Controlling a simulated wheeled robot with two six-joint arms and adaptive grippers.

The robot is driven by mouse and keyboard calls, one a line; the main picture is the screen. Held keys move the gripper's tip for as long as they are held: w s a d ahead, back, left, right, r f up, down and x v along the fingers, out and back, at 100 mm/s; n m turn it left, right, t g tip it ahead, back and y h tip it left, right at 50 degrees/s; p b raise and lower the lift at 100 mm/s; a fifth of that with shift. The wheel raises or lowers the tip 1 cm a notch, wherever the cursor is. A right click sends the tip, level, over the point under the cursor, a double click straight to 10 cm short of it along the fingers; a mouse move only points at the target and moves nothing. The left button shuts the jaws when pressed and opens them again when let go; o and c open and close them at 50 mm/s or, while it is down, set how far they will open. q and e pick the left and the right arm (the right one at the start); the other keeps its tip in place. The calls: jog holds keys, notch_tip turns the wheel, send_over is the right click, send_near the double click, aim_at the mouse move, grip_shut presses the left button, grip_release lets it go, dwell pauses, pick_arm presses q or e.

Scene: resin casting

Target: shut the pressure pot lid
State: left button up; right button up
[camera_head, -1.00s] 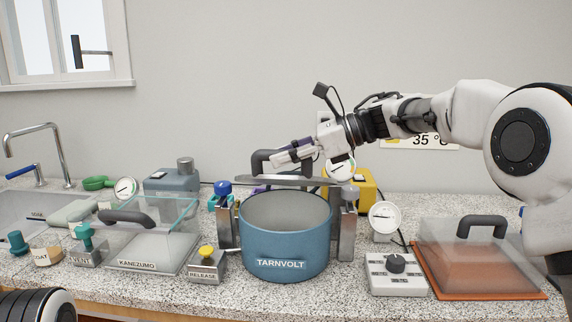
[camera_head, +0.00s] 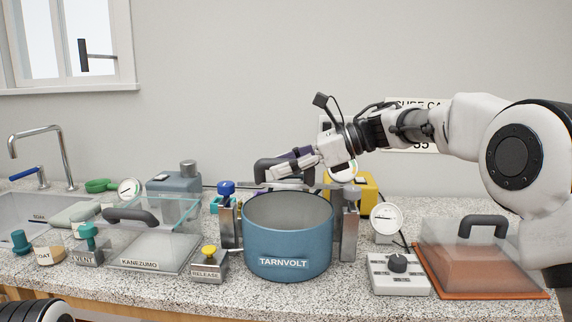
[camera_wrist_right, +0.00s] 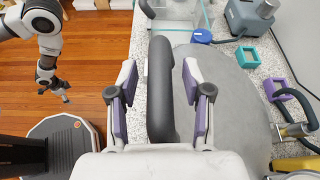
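The blue pressure pot (camera_head: 288,245), labelled TARNVOLT, stands on the counter with its mouth uncovered. Its grey lid (camera_wrist_right: 228,105) is raised at the back of the pot; in the head view it shows nearly edge-on. The lid's dark bar handle (camera_wrist_right: 161,90) lies between the fingers of my right gripper (camera_wrist_right: 161,80). These fingers are apart, with a gap visible on each side of the handle. In the head view my right gripper (camera_head: 292,165) is behind and above the pot. My left gripper (camera_wrist_right: 55,96) shows small in the wrist view, away from the pot, its fingers apart.
Metal clamp posts with a blue knob (camera_head: 226,188) flank the pot. A RELEASE button box (camera_head: 209,266) stands to its left, beside a clear-lidded box (camera_head: 150,245). A dial box (camera_head: 398,274), a gauge (camera_head: 387,217) and a clear cover on an orange tray (camera_head: 480,292) stand to the right.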

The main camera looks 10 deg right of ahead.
jog(key=v, duration=1.2)
